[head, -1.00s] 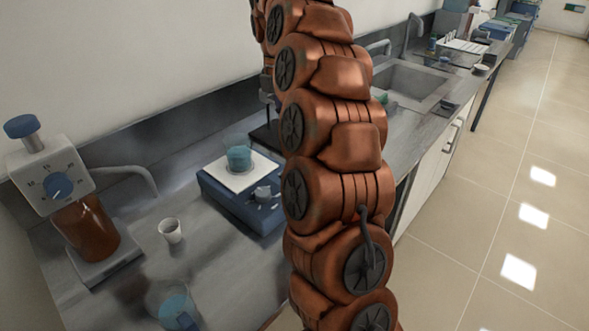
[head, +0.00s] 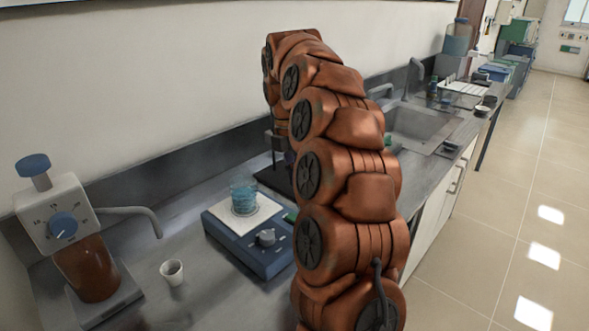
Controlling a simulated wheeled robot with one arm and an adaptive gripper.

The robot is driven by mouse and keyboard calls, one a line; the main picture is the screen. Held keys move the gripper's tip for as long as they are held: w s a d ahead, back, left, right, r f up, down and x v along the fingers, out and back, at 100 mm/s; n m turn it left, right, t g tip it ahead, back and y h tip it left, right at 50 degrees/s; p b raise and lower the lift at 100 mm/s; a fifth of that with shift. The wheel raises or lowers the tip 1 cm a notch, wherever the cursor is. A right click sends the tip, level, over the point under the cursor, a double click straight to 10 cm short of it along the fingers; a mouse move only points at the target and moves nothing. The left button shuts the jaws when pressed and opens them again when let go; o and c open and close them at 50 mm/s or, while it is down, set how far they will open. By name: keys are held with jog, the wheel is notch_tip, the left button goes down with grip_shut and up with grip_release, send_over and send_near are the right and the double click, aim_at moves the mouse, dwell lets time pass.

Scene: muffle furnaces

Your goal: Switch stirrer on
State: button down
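The stirrer is a blue box (head: 277,258) with a white top plate (head: 262,215) and a grey knob (head: 266,237) on its front. A glass beaker of blue liquid (head: 243,197) stands on the plate. My copper arm rises to the right of the stirrer and bends over at the top, its far end coming down behind the stirrer. The end of the arm is mostly hidden by its own links and merges with dark parts there, so I cannot make out the fingers. Nothing visibly touches the knob.
A dispenser with a brown bottle (head: 88,268) and a spout stands at left. A small white cup (head: 172,271) sits between it and the stirrer. A dark stand base (head: 272,180) is behind the stirrer. A sink (head: 418,125) lies right of my arm; the floor at right is clear.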

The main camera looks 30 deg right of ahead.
aim_at(295, 219)
jog(key=shift+s+d+f+p, duration=0.1)
jog(key=shift+s+f+p, duration=0.2)
jog(key=shift+f, duration=1.4)
jog(key=shift+s+f+p, duration=0.15)
jog(key=shift+f+p, duration=0.15)
jog(key=shift+f, duration=1.45)
jog(key=shift+s+d+f+p, duration=0.1)
jog(key=shift+s+f+p, duration=0.2)
jog(key=shift+f, duration=1.4)
jog(key=shift+s+f+t+b, duration=0.1)
jog(key=shift+f+t+b, duration=0.2)
jog(key=shift+t+b, duration=0.15)
jog(key=shift+w+a+r+p, duration=0.15)
jog(key=shift+w+r+p, duration=0.1)
jog(key=shift+w+p, duration=0.4)
jog(key=shift+w, duration=0.1)
